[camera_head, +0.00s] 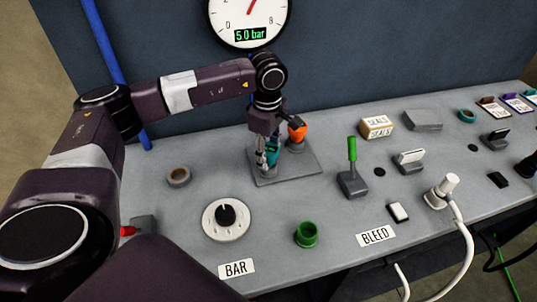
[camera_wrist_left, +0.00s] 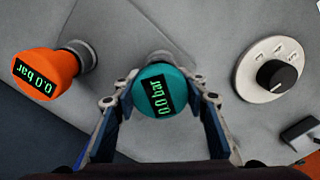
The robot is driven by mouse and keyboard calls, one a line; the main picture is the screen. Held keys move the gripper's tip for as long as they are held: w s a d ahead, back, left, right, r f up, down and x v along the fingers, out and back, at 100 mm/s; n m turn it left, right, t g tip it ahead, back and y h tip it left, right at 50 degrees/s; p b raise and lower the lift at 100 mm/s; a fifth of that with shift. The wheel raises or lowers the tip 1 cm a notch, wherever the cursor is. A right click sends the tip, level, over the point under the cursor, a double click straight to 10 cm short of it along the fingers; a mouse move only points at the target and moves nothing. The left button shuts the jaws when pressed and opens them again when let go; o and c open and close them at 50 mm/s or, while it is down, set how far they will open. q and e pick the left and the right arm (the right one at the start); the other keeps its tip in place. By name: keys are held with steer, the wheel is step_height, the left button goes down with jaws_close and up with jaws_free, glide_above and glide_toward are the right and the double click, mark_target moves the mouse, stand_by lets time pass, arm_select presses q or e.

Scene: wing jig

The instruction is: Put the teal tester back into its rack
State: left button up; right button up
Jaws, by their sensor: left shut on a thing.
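The teal tester (camera_wrist_left: 160,90) is between the fingers of my left gripper (camera_wrist_left: 162,104), which is shut on it. Its display reads 0.0 bar. In the head view the teal tester (camera_head: 272,154) is mostly hidden by my left gripper (camera_head: 265,160). It is over the left part of the grey rack plate (camera_head: 309,168). A grey socket shows just behind the tester in the wrist view; I cannot tell whether the tester is fully seated in it. An orange tester (camera_head: 297,133) stands in the rack beside it, and also shows in the wrist view (camera_wrist_left: 47,77). My right gripper is not in view.
A dial knob (camera_head: 226,216) and a green cup (camera_head: 307,234) stand in front of the rack. A green-handled lever (camera_head: 352,170) is to its right. A tape-like ring (camera_head: 178,176) lies to its left. A gauge reading 5.0 bar (camera_head: 248,18) hangs on the back wall.

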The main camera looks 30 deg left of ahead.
arm_select(q)
steer(key=shift+f, duration=0.15)
steer(key=o, duration=1.4)
steer(key=shift+c, duration=0.2)
step_height(320, 180, up, 12)
steer(key=shift+s+r, duration=0.1)
steer(key=shift+s, duration=0.05)
